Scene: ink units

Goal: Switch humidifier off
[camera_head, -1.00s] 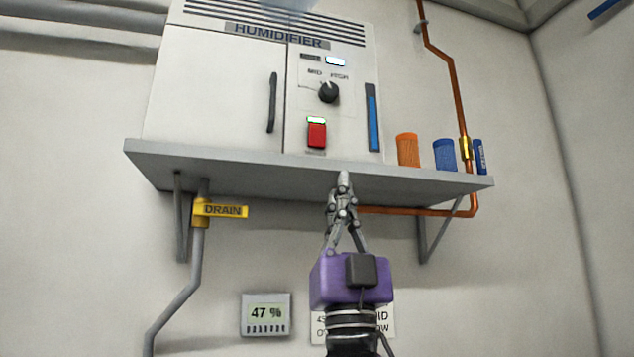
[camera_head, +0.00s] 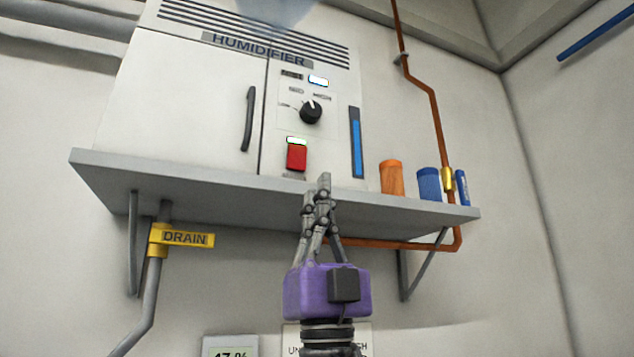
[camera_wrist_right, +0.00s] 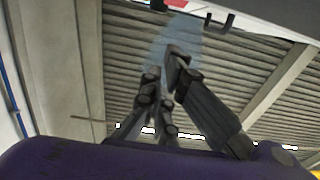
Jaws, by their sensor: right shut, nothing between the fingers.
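The humidifier (camera_head: 200,95) is a white cabinet on a grey wall shelf in the head view. Its red switch (camera_head: 297,156) sits low on the front panel, with a lit green-white lamp (camera_head: 297,140) just above it. A black knob (camera_head: 311,111) and a lit white indicator (camera_head: 318,80) are higher up. My right gripper (camera_head: 324,182) is shut and empty, pointing up in front of the shelf edge, a little below and right of the switch. In the right wrist view its fingers (camera_wrist_right: 177,55) are together; a red patch shows at the top edge. My left gripper is not in view.
The grey shelf (camera_head: 240,195) juts out below the humidifier. An orange cup (camera_head: 391,177), a blue cup (camera_head: 429,184) and a smaller blue item (camera_head: 462,188) stand on its right end. A copper pipe (camera_head: 437,120) and a yellow drain tag (camera_head: 182,237) are nearby.

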